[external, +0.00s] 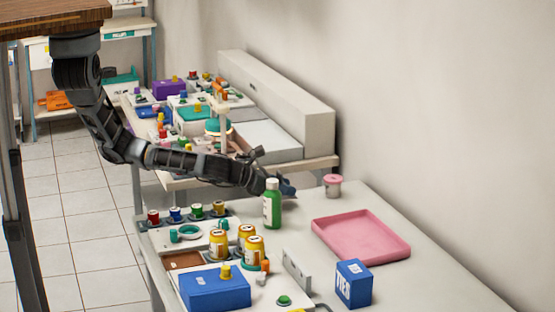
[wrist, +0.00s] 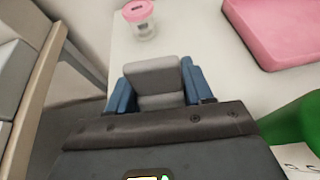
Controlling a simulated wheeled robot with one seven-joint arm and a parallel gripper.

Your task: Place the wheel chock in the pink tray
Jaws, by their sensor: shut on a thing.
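The wheel chock (wrist: 152,76) is a grey, stepped block in the wrist view. My gripper (wrist: 157,88) is shut on it, with a blue finger pressed against each side. In the external view my gripper (external: 285,188) is above the far left part of the near table, just behind the green bottle. The chock cannot be made out clearly there. The pink tray (external: 350,232) is a shallow, empty tray to the right of my gripper and closer to the camera. Part of it also shows at the top right of the wrist view (wrist: 280,32).
A green bottle (external: 272,208) stands close beside my gripper. A pink-lidded jar (external: 333,186) stands behind the tray. A blue box (external: 354,284) stands in front of the tray. Several yellow jars (external: 254,249) and a blue case (external: 214,290) crowd the table's left side.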

